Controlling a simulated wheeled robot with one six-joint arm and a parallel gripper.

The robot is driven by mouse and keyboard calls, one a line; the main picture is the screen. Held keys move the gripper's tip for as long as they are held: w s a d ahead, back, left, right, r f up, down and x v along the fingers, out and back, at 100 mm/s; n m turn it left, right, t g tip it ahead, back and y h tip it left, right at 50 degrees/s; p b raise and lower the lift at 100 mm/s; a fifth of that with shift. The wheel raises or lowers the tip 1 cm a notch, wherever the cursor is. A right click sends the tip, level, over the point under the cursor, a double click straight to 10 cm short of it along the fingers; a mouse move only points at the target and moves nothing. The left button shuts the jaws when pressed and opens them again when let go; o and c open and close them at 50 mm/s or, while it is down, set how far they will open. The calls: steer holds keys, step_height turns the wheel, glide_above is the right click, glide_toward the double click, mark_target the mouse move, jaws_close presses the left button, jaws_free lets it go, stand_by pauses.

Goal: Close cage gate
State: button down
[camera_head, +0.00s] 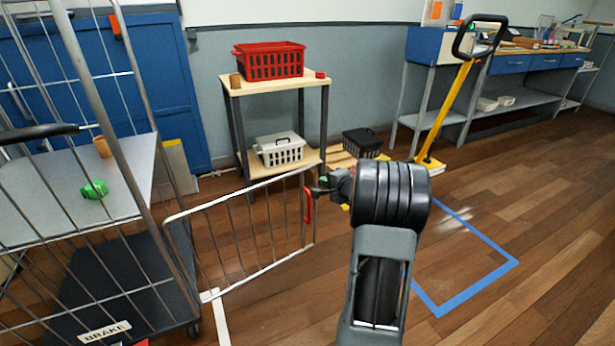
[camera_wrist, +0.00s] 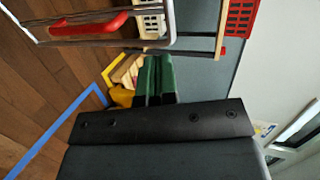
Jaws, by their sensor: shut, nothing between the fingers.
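The cage gate (camera_head: 240,230) is a low wire-mesh panel with a pale frame. It stands swung out to the right from the wire cage cart (camera_head: 145,205). A red handle (camera_head: 308,207) sits at its free end, and the handle shows at the top of the wrist view (camera_wrist: 90,28). My gripper (camera_head: 322,188) is at the gate's free end, close to the handle. Its green fingers (camera_wrist: 153,78) are together with nothing between them. The handle and frame lie to one side of the fingertips; I cannot tell whether they touch.
The cart's shelf (camera_head: 60,185) holds a green roll (camera_head: 95,189) and a brown cup (camera_head: 102,147). Behind the gate stands a wooden shelf rack (camera_head: 280,86) with a red basket (camera_head: 270,60). A yellow pallet jack (camera_head: 445,110) stands at the back. Open floor with a blue tape outline (camera_head: 470,292) lies right.

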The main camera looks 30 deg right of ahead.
mark_target(304, 170)
steer(key=b+x, duration=0.1)
steer(key=x, duration=0.8)
steer(key=shift+r, duration=0.2)
steer(key=shift+w, duration=0.9)
steer(key=shift+w+r, duration=0.1)
